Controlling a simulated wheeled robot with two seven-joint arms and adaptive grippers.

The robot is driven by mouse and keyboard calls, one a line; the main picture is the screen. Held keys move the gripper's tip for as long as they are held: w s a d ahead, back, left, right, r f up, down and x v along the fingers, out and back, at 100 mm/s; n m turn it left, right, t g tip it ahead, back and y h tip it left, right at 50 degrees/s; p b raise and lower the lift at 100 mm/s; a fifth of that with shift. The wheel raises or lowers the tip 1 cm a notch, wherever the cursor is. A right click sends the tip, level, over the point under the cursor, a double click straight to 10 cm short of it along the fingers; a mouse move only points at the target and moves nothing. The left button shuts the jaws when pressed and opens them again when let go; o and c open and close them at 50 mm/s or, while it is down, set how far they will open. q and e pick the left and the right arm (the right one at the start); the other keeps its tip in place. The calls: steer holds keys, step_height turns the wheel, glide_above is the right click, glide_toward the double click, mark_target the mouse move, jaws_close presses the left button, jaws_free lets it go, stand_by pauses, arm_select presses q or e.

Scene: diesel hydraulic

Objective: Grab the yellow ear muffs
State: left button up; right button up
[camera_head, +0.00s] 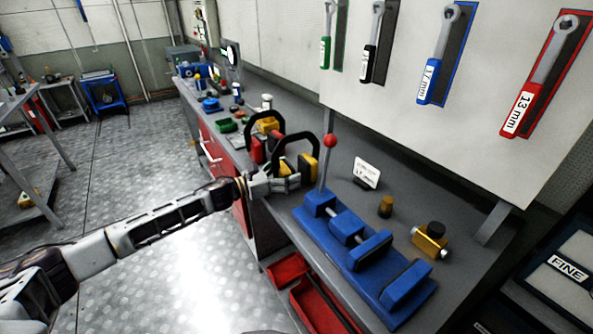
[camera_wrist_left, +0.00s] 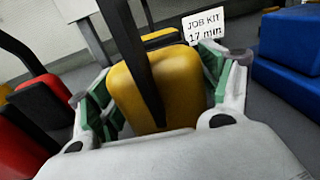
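The yellow ear muffs (camera_head: 308,168), with a black headband, stand upright on the workbench beside the blue vise. In the left wrist view one yellow cup (camera_wrist_left: 178,85) fills the space between my left fingers, with the dark headband crossing in front of it. My left gripper (camera_head: 284,184) is at the near side of these ear muffs. Its green-padded fingers (camera_wrist_left: 160,88) are spread on either side of the cup; firm contact does not show. The far cup is partly hidden. My right gripper is not in view.
Red ear muffs (camera_head: 257,149) stand close on the left, with another yellow pair (camera_head: 267,125) behind. The blue vise (camera_head: 350,246) with a red-knobbed lever (camera_head: 330,141) is close on the right. A job kit card (camera_head: 367,172) stands behind. Wrenches (camera_head: 440,52) hang above.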

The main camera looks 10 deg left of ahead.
arm_select(q)
steer(key=c, duration=0.8)
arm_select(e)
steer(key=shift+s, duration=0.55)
arm_select(q)
steer(key=shift+o, duration=0.2)
steer(key=shift+r, duration=0.15)
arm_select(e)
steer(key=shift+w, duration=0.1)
arm_select(q)
steer(key=shift+r, duration=0.5)
step_height(320, 180, up, 7)
steer(key=shift+f+p, duration=0.1)
steer(key=shift+p, duration=0.4)
steer(key=shift+r, duration=0.95)
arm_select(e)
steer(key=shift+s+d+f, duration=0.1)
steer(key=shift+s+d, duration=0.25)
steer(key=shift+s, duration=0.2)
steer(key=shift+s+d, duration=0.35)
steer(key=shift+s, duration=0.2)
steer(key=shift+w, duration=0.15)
